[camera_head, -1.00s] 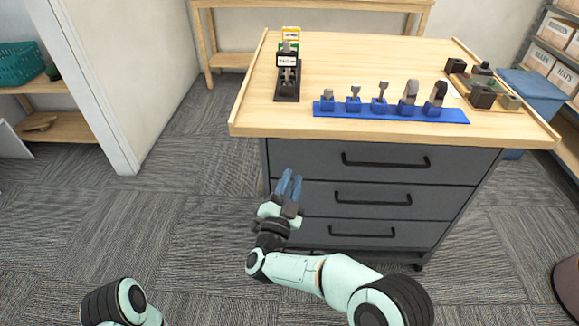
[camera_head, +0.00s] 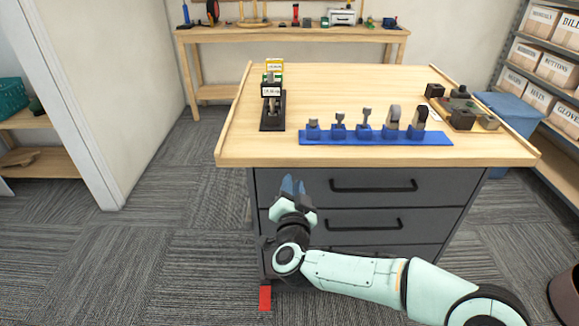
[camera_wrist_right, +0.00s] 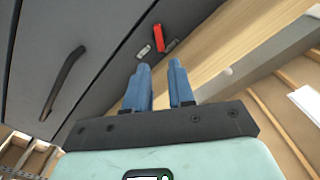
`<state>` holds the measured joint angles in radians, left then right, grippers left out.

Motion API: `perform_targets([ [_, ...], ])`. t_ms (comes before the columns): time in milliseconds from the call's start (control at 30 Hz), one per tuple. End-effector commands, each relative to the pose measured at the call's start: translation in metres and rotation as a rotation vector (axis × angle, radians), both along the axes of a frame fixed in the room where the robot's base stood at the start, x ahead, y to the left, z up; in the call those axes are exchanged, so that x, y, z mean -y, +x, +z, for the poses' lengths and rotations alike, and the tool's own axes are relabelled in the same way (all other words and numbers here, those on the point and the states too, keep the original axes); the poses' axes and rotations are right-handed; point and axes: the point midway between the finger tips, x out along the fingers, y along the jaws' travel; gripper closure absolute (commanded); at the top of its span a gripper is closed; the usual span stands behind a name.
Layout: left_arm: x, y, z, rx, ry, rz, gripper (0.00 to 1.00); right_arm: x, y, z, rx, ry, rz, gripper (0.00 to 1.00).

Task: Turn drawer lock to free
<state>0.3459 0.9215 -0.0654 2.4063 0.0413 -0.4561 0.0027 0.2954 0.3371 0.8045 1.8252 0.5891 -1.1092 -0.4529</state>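A small red piece (camera_wrist_right: 158,38), which looks like the lock's lever, shows in the right wrist view on the dark front of the cabinet, near its wooden top. A small light-grey plate (camera_wrist_right: 144,51) is beside it. My right gripper (camera_head: 292,184) is in front of the cabinet's left side, by the top drawer (camera_head: 420,186). In the wrist view its two blue fingers (camera_wrist_right: 159,66) are apart with nothing between them, pointing toward the red piece but not touching it. In the head view I cannot make out the lock at the fingertips. My left gripper is out of view.
The wooden top (camera_head: 340,85) carries a blue rack (camera_head: 375,138) of several pieces, a dark stand (camera_head: 272,112) with a sign, and dark blocks at right. A red patch (camera_head: 265,298) is low by the cabinet's left corner. Carpet at left is clear.

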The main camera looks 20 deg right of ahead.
Motion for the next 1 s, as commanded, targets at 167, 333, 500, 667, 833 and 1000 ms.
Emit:
perform_targets([
  [167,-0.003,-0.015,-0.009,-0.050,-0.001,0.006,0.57,0.012,0.037,-0.003,0.000,0.005,-0.004,0.77],
  [333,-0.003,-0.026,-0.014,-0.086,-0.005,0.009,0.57,0.019,0.063,-0.001,0.001,0.004,-0.002,0.77],
  [500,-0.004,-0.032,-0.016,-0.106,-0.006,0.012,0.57,0.023,0.078,-0.001,0.000,0.003,-0.001,0.77],
  [667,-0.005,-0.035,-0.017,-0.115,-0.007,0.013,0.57,0.025,0.084,0.000,0.001,0.002,-0.001,0.77],
  [833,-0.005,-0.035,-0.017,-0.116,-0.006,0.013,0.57,0.025,0.085,0.000,0.000,0.001,-0.001,0.77],
  [1000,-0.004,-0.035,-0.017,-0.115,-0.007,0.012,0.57,0.025,0.085,0.000,0.000,0.001,-0.001,1.00],
])
